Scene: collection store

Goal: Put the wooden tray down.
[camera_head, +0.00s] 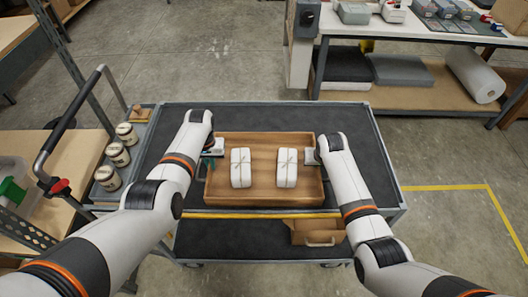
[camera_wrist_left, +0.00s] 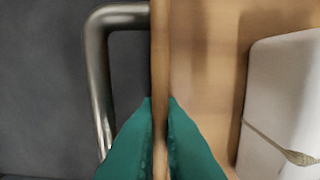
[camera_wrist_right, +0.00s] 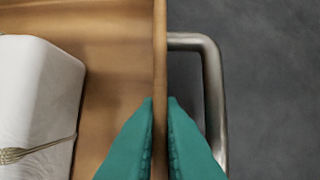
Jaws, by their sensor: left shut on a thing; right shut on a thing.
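The wooden tray (camera_head: 264,201) is over the dark top of a grey cart (camera_head: 345,122). I cannot tell whether it touches that top. Two white wrapped bundles tied with string, the left one (camera_head: 241,168) and the right one (camera_head: 287,168), lie in it. My left gripper (camera_wrist_left: 160,102) is shut on the tray's left wall, its green fingers either side of the wall and beside a metal handle (camera_wrist_left: 97,75). My right gripper (camera_wrist_right: 160,102) is shut on the right wall in the same way, beside another handle (camera_wrist_right: 212,90).
Several lidded jars (camera_head: 117,154) stand left of the cart. A cardboard box (camera_head: 318,232) sits on the cart's lower shelf. A workbench (camera_head: 430,35) with a white roll (camera_head: 474,76) is at the back right. Dark cart top is bare behind the tray.

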